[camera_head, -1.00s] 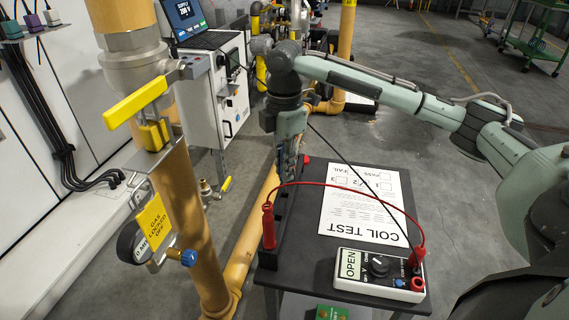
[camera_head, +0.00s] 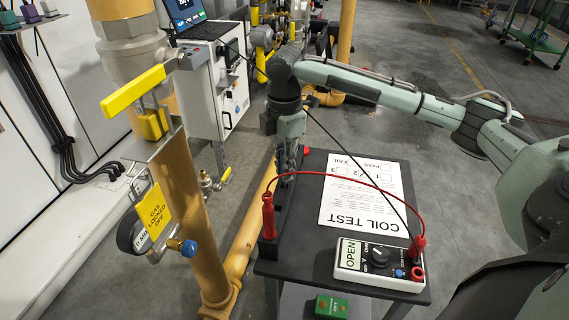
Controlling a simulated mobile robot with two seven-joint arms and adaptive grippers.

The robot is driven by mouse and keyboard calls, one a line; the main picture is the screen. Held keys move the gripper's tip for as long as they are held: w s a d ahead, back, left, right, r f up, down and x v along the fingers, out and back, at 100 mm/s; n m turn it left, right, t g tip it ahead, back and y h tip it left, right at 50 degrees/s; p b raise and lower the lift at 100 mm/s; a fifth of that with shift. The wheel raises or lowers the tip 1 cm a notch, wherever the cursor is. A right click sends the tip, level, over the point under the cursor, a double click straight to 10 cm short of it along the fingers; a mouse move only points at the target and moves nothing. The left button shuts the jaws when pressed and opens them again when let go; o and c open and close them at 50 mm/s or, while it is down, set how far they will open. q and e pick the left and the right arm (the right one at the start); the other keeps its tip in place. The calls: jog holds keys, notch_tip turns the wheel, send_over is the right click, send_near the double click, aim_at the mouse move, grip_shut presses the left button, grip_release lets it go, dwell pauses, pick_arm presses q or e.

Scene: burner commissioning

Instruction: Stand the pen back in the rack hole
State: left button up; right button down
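My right gripper (camera_head: 288,168) points down over the far part of the narrow black rack (camera_head: 281,212) along the table's left edge. Its fingers are small and dark against the rack, so I cannot tell how far they are apart. I cannot make out the pen; it may be hidden at the fingers. A red test probe (camera_head: 268,215) stands upright at the rack's near end, its red lead arching to the meter. My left gripper is out of view.
A meter reading OPEN (camera_head: 379,266) and a COIL TEST sheet (camera_head: 366,192) lie on the dark table (camera_head: 312,250). A black lead (camera_head: 362,186) runs from the meter up towards my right wrist. A yellow pipe (camera_head: 194,205) with a valve stands left; a green box (camera_head: 331,306) is below.

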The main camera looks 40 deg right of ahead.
jog(key=shift+f, duration=1.05)
jog(key=c, duration=1.4)
grip_release()
jog(key=shift+c, duration=0.2)
jog(key=shift+r, duration=0.1)
notch_tip(320, 180, up, 12)
jog(key=shift+f, duration=0.1)
